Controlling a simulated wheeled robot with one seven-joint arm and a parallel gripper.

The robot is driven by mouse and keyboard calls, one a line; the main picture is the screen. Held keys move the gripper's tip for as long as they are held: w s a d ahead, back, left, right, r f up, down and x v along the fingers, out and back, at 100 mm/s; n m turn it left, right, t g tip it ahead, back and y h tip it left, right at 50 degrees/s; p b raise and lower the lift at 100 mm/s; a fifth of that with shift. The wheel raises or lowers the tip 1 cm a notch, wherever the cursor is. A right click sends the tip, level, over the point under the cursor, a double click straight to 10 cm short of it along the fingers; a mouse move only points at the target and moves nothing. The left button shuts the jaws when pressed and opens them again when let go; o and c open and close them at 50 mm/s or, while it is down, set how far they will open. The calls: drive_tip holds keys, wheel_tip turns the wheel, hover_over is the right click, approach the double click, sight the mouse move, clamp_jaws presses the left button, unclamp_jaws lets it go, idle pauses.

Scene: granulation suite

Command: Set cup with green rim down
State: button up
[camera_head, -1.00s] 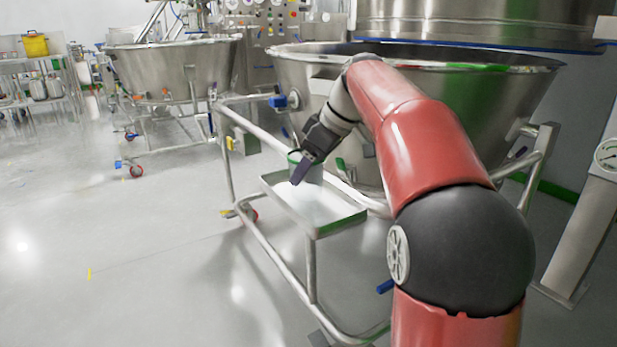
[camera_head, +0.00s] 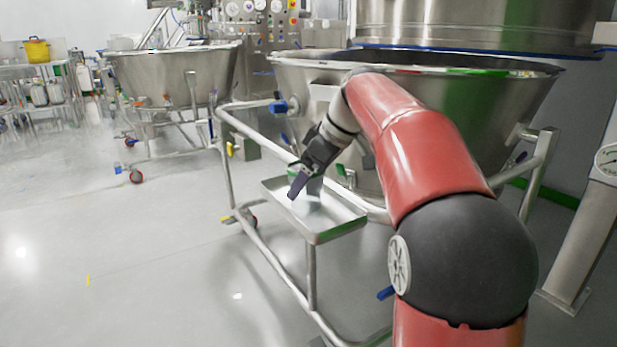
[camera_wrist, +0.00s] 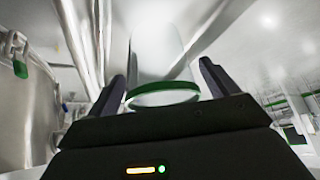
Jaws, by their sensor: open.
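The cup with the green rim (camera_head: 315,186) is at the small metal tray (camera_head: 338,231) and is partly hidden by my gripper in the head view. It appears to stand upright on the tray, though its base is hard to make out. My gripper (camera_head: 297,187) reaches down to the cup from above. In the wrist view, the cup's green rim (camera_wrist: 162,98) lies between the two dark fingers of my gripper (camera_wrist: 165,82). The fingers are open, one on each side of the cup.
The tray is fixed to the tubular frame of a large steel bowl (camera_head: 465,105) behind it. A second wheeled bowl (camera_head: 170,75) stands at the back left. A steel post with a gauge (camera_head: 585,230) is at the right. The floor at left is clear.

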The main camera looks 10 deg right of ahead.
drive_tip(key=p+v, duration=0.3)
drive_tip(key=v, duration=0.9)
drive_tip(key=s+a+f+m+t+h+p, duration=0.1)
drive_tip(key=s+a+f+m+h, duration=0.1)
drive_tip(key=s+f+m, duration=0.3)
drive_tip(key=s+a+f+m+t+h+p, duration=0.1)
drive_tip(key=s+f+m, duration=0.4)
drive_tip(key=s+f, duration=0.9)
drive_tip(key=shift+s+a+h+p, duration=0.75)
drive_tip(key=shift+s+a+h, duration=0.15)
drive_tip(key=shift+s, duration=2.25)
